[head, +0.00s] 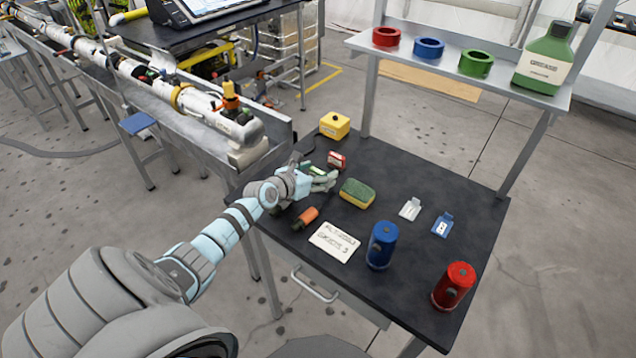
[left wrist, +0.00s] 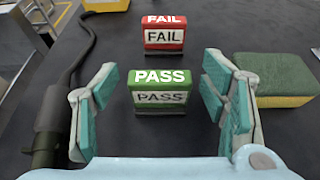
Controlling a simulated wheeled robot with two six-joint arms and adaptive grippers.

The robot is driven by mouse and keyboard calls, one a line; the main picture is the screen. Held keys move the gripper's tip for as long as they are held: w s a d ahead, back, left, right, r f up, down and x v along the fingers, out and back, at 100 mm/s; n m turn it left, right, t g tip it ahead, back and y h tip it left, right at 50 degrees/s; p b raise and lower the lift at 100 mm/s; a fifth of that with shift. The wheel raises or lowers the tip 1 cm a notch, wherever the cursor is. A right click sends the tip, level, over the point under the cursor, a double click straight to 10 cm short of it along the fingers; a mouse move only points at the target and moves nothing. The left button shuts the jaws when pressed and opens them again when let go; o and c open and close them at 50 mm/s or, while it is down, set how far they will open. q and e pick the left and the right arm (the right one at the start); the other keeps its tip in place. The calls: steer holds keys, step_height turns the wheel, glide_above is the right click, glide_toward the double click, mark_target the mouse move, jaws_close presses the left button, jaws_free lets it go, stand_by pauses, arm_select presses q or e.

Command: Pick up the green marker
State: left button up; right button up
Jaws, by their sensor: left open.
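The green marker is a small upright block with a raised PASS label (left wrist: 160,92). It stands on the dark table in the left wrist view, between the two fingers of my left gripper (left wrist: 160,115) and apart from both. The gripper is open and empty. In the head view the left gripper (head: 318,182) is low over the table's left part, and the green marker (head: 317,170) shows only partly beside its fingers. A red FAIL marker (left wrist: 163,34) stands just beyond the green one; it also shows in the head view (head: 337,160). My right gripper is not in view.
A green and yellow sponge (head: 357,193) lies right of the gripper. A dark cylinder with a cable (left wrist: 50,125) is close to the left finger. An orange-handled object (head: 305,218), a white sign (head: 334,242), a yellow box (head: 334,124) and blue (head: 381,246) and red (head: 453,287) cylinders are around.

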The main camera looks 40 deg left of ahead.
arm_select(q)
steer(key=shift+w, duration=0.15)
steer(key=c, duration=1.2)
